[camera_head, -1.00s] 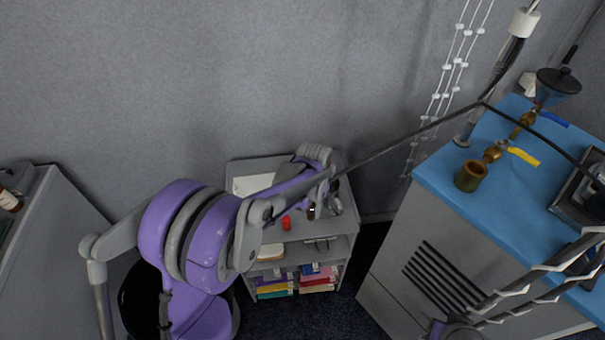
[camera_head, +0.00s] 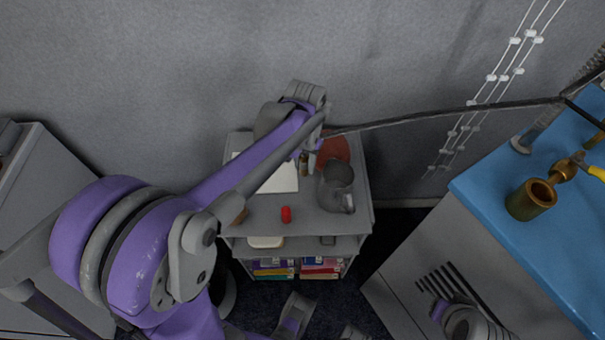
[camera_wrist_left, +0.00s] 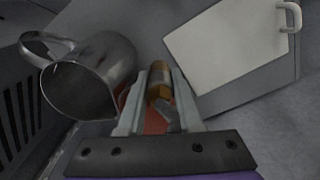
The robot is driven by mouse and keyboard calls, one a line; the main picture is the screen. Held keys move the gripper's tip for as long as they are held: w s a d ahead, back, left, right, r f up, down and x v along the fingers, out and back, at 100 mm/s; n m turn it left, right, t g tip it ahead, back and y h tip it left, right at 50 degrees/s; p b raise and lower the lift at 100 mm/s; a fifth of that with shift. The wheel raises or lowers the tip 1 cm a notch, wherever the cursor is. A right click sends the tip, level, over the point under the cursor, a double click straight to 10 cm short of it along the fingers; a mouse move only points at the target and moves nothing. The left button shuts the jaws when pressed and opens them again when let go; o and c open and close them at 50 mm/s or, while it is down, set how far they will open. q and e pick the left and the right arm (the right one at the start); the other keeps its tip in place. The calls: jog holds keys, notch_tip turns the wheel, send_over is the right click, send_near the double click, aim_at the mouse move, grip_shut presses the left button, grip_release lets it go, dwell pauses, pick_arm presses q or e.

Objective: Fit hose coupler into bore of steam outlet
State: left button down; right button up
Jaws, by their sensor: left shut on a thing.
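The steam outlet is a brass cup with an open bore (camera_head: 530,199), on the blue-topped cabinet at the right of the head view. My left gripper (camera_head: 308,150) is over the small grey cart, well left of the outlet. In the wrist view my left gripper (camera_wrist_left: 160,105) is shut on the hose coupler (camera_wrist_left: 160,92), a brass-coloured piece between the fingers. The coupler is hard to make out in the head view. A dark hose (camera_head: 450,112) stretches from near the gripper to the right.
The grey cart (camera_head: 345,212) carries a metal pitcher (camera_head: 337,185), a white sheet (camera_head: 282,178) and a small red item (camera_head: 286,214). The pitcher also shows in the wrist view (camera_wrist_left: 88,78). The blue cabinet top (camera_head: 490,180) is partly clear left of the outlet.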

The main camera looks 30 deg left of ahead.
pick_arm(q)
jog(key=shift+f+b, duration=0.45)
jog(key=shift+f, duration=2.8)
jog(key=shift+f, duration=0.1)
jog(key=shift+f, duration=0.15)
jog(key=c, duration=0.6)
grip_release()
